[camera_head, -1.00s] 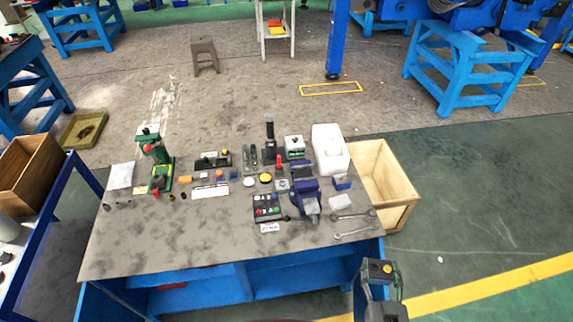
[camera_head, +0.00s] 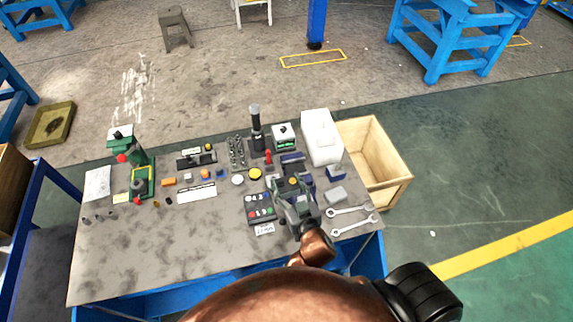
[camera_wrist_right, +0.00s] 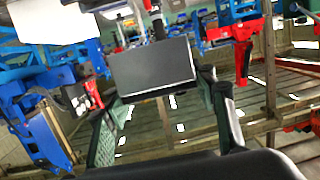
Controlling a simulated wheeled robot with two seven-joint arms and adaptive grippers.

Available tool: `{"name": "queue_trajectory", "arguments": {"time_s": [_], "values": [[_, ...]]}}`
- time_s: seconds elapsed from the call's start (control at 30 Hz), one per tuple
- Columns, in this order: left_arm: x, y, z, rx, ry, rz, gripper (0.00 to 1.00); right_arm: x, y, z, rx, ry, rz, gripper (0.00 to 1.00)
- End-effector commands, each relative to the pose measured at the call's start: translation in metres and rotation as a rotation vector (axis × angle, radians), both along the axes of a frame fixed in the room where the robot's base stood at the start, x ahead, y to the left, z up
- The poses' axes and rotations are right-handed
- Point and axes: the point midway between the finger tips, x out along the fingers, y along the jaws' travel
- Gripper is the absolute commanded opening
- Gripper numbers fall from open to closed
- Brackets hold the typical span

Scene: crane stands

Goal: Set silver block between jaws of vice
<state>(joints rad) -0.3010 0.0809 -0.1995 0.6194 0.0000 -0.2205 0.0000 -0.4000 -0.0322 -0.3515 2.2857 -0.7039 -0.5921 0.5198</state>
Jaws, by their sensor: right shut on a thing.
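My right gripper (camera_head: 291,192) is over the vice (camera_head: 309,188) on the workbench and covers much of it in the head view. In the right wrist view, the right gripper (camera_wrist_right: 165,100) is shut on a grey, flat-faced block (camera_wrist_right: 152,66), held between its two fingers. The held block cannot be made out clearly in the head view. I cannot tell whether it is between the vice jaws or above them. Another light grey block (camera_head: 336,193) lies on the bench to the right of the vice. My left gripper is not in view.
Two wrenches (camera_head: 351,221) lie at the bench's right front. A black button box (camera_head: 260,207) is just left of the vice. A white box (camera_head: 321,137) and a black upright tool (camera_head: 256,128) stand behind. The left front of the bench (camera_head: 130,255) is clear.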

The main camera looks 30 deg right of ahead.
Motion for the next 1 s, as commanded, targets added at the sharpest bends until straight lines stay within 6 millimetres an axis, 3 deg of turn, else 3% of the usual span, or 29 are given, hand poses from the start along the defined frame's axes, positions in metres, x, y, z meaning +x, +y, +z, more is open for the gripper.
{"name": "queue_trajectory", "arguments": {"time_s": [0.03,0.1,0.27,0.63,0.8,1.0], "values": [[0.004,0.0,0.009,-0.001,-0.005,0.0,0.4,0.012,-0.008,0.011,0.004,-0.007,-0.026,0.01],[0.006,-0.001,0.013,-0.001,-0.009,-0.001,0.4,0.023,-0.017,0.013,0.009,-0.005,-0.055,0.01],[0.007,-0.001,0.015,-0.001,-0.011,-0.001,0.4,0.042,-0.033,0.007,0.011,-0.001,-0.082,0.01],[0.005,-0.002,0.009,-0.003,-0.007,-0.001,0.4,0.102,-0.086,-0.03,0.009,0.001,-0.084,0.01],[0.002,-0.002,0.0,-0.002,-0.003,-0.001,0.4,0.12,-0.102,-0.063,0.013,0.004,-0.085,0.01],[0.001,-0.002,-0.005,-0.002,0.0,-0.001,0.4,0.132,-0.113,-0.081,0.013,0.001,-0.085,0.01]]}}
